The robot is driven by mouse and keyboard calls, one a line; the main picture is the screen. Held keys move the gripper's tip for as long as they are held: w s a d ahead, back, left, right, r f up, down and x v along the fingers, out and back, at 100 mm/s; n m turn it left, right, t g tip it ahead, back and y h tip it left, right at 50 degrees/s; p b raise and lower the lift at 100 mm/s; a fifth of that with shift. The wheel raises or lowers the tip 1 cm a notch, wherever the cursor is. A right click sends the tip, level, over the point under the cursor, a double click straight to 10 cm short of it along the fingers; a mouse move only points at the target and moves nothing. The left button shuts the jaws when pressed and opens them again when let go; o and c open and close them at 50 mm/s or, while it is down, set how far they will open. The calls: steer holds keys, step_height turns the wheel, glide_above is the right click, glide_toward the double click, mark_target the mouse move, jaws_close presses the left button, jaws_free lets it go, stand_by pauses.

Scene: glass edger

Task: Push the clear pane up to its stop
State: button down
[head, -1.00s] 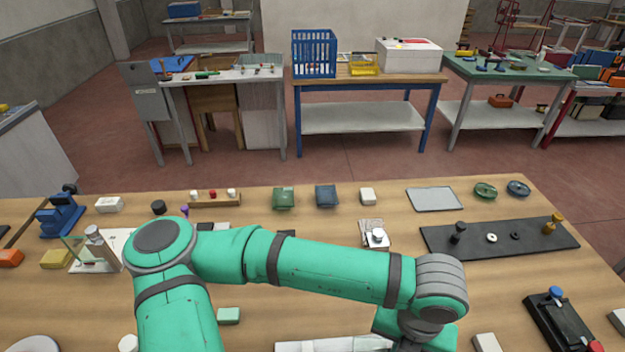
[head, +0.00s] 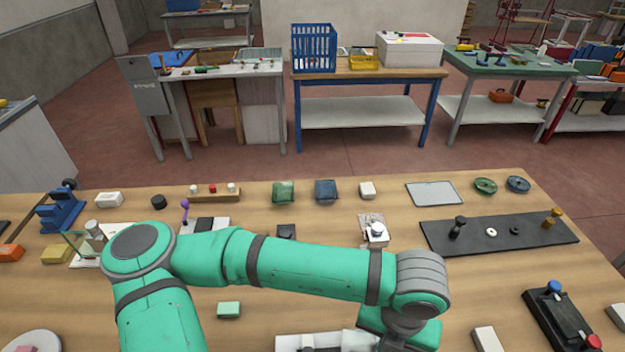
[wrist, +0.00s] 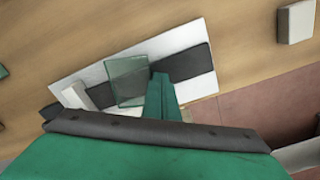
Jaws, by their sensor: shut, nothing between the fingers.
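In the wrist view, the clear pane (wrist: 127,80) is a greenish see-through plate over a white board (wrist: 190,37) with a black strip (wrist: 190,62). My gripper (wrist: 160,82) is shut and empty, its green fingers right beside the pane's right edge. I cannot tell whether they touch it. A small white block (wrist: 73,97) is at the left end of the board; I cannot tell if it is the stop. In the head view, part of a white board (head: 287,343) shows at the bottom edge, while my arm hides my gripper and I cannot make out the pane.
A white block (wrist: 296,22) lies at the upper right of the wrist view, near the table edge. In the head view, a green block (head: 229,309), a white block (head: 487,340) and a black fixture (head: 560,325) stand around the arm. Bare wood lies between them.

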mark_target(365, 351)
steer(key=shift+s+a, duration=0.15)
steer(key=shift+a, duration=1.8)
steer(key=shift+r, duration=0.15)
steer(key=shift+d+r, duration=0.25)
steer(key=shift+r, duration=0.95)
steer(key=shift+d+r, duration=0.25)
steer(key=shift+r, duration=0.9)
